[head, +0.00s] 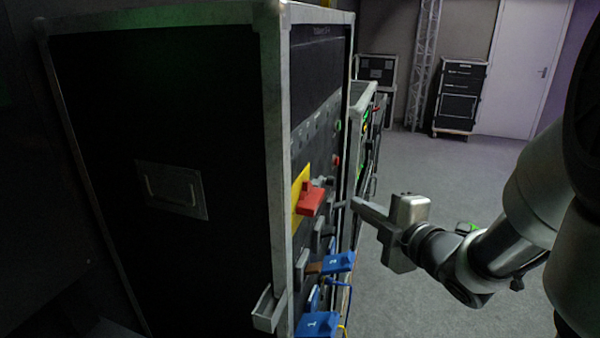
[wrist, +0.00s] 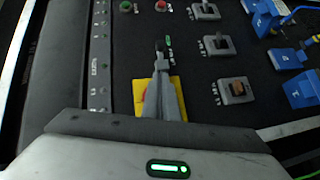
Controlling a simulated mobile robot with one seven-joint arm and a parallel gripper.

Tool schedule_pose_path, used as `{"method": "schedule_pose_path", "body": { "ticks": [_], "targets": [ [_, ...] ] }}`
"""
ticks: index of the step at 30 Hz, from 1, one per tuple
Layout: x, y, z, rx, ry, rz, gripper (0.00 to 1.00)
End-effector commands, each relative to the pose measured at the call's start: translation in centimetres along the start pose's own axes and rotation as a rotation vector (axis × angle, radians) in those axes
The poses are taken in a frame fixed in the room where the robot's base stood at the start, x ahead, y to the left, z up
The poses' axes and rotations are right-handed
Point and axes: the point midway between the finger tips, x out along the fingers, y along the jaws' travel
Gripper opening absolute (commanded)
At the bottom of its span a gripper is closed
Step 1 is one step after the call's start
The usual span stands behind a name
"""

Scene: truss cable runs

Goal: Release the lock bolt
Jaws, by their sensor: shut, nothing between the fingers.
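The front panel (head: 318,130) of a black flight case carries a red handle (head: 312,198) on a yellow plate (head: 300,190). In the wrist view the yellow plate (wrist: 174,84) is mostly hidden behind my fingers. My gripper (head: 352,204) is shut and empty, pointing at the panel from the right. In the wrist view its closed fingertips (wrist: 161,62) overlap a small dark part (wrist: 160,46) beside a green light; I cannot tell whether they touch. No part is clearly identifiable as the lock bolt.
Grey-framed switches (wrist: 218,45) sit right of my fingers, one with a brown rocker (wrist: 236,87). Blue plugs (wrist: 287,59) with cables stand out farther right. The floor (head: 440,170) behind my gripper is open.

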Motion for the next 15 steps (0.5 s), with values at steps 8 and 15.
{"method": "schedule_pose_path", "body": {
  "ticks": [8, 15],
  "targets": [
    [-0.12, -0.17, -0.43, -0.022, 0.032, 0.017, 0.00],
    [0.17, -0.10, -0.44, -0.020, 0.031, 0.016, 0.00]
  ]
}}
